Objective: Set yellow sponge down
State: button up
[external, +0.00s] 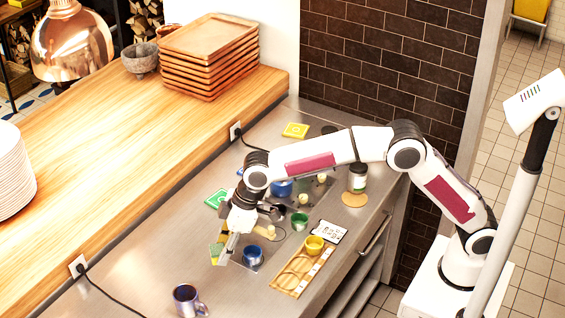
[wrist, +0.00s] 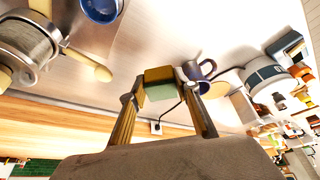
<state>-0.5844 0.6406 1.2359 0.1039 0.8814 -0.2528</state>
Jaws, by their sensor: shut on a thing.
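The yellow sponge (wrist: 160,82) has a pale green side. In the wrist view it sits between the tips of my gripper's two fingers (wrist: 162,100), which are shut on it. In the external view my gripper (external: 229,244) points down over the steel counter (external: 150,262), and a small yellow-green patch of the sponge (external: 216,253) shows at its left. My gripper hides part of it there. I cannot tell whether the sponge touches the counter.
A blue cup (external: 253,254) stands close right of my gripper, with a wooden tray (external: 290,280) beyond it. A dark mug (external: 187,299) stands at the front. A green item (external: 217,198) lies behind. The counter left of my gripper is mostly clear.

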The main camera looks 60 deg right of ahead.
send_over(222, 283)
jog(key=d, duration=0.1)
jog(key=shift+s+f, duration=0.25)
jog(key=shift+f, duration=1)
jog(key=shift+s+f, duration=0.2)
jog(key=shift+f, duration=1)
jog(key=shift+f, duration=0.1)
jog(key=shift+f, duration=2.4)
jog(key=shift+f, duration=0.15)
jog(key=o, duration=0.9)
jog(key=shift+c, duration=0.2)
jog(key=v, duration=1.2)
jog(key=shift+a, duration=0.1)
